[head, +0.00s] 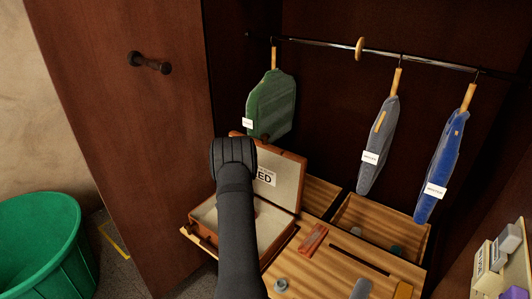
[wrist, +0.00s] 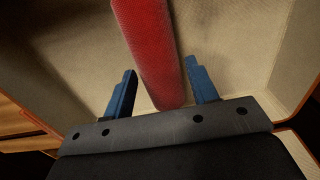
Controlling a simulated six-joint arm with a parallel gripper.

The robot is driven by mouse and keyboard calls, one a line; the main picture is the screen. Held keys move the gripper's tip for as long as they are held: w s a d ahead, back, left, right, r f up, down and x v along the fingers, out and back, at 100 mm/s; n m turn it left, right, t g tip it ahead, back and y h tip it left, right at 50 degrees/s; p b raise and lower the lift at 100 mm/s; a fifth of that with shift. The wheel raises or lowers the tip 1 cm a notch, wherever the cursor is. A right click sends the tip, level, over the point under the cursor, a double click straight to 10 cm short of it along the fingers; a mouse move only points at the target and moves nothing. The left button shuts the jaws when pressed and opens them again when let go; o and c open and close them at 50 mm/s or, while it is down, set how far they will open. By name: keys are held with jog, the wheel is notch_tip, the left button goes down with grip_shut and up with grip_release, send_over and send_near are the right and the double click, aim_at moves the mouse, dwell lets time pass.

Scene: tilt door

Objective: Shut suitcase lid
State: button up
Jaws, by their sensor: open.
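The brown suitcase (head: 268,226) stands open on the wooden drawer top in the head view. Its lid (head: 285,187) is raised steeply at the back, with pale lining facing forward and a white label partly hidden by my arm. In the wrist view, my gripper (wrist: 160,70) is open, with two blue fingers apart. A red rounded bar (wrist: 150,45) runs from the top of that view down between the fingers; I cannot tell what it is or whether it touches them. Pale lining (wrist: 235,60) lies around it. In the head view my arm hides the fingers and part of the suitcase.
A green jacket (head: 272,105), a grey garment (head: 378,145) and a blue garment (head: 446,160) hang behind from a rail (head: 320,48). A red item (head: 313,238) lies right of the suitcase. A wardrobe door (head: 120,110) and green bin (head: 42,245) are left.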

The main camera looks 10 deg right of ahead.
aim_at(267, 134)
jog(key=w+a+r+n+t, duration=0.1)
jog(key=w+r+t, duration=0.2)
jog(key=r+t, duration=0.3)
jog(key=w+a+r+n+t, duration=0.2)
jog(key=w+r+t, duration=0.2)
jog(key=r, duration=0.4)
jog(key=s+d+r+t+h, duration=0.3)
jog(key=s+d+r+h, duration=0.15)
jog(key=r, duration=0.35)
jog(key=s+d+r+t+h, duration=0.25)
jog(key=s+r+h, duration=0.2)
jog(key=r, duration=0.35)
jog(key=x, duration=1.8)
jog(key=shift+d+f, duration=0.1)
grip_shut()
